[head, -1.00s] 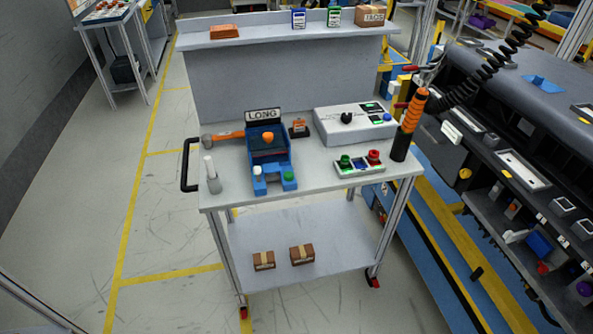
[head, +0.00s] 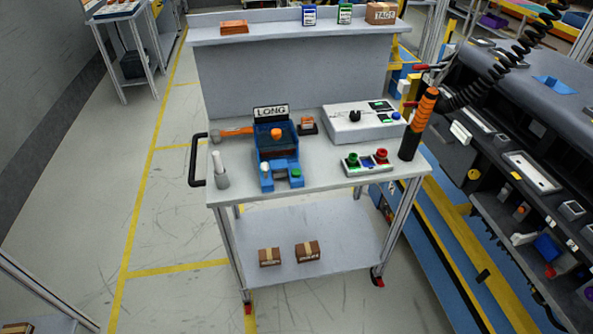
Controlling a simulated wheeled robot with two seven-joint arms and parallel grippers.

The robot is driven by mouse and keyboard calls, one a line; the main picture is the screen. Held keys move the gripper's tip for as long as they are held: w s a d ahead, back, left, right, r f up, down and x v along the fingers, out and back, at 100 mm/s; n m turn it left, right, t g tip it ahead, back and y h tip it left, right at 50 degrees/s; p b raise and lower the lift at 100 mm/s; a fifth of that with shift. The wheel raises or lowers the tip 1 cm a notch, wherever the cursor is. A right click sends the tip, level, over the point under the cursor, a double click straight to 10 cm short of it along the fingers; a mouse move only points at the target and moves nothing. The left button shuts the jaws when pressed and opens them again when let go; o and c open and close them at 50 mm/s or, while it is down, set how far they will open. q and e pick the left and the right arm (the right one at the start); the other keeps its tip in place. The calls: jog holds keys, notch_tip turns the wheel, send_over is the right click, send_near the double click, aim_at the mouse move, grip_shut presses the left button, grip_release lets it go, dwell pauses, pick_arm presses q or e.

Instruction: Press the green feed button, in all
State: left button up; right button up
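A blue device (head: 267,172) with a "LONG" sign (head: 271,112) stands on the cart top in the head view. It has an orange knob (head: 277,133) in its middle. At its front are a white button (head: 265,166) and a small green button (head: 296,172). To its right, a button box (head: 367,168) carries a green button (head: 352,158), a blue one and a red one (head: 382,155). No label is readable on any green button. Neither of my grippers is in view.
The grey cart (head: 330,185) also holds a white control box (head: 352,126), an orange-handled tool (head: 237,132), a white-topped cylinder (head: 219,168) and an upright orange-and-black tool (head: 417,122). A dark workbench (head: 500,110) stands close on the right. Floor is open on the left.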

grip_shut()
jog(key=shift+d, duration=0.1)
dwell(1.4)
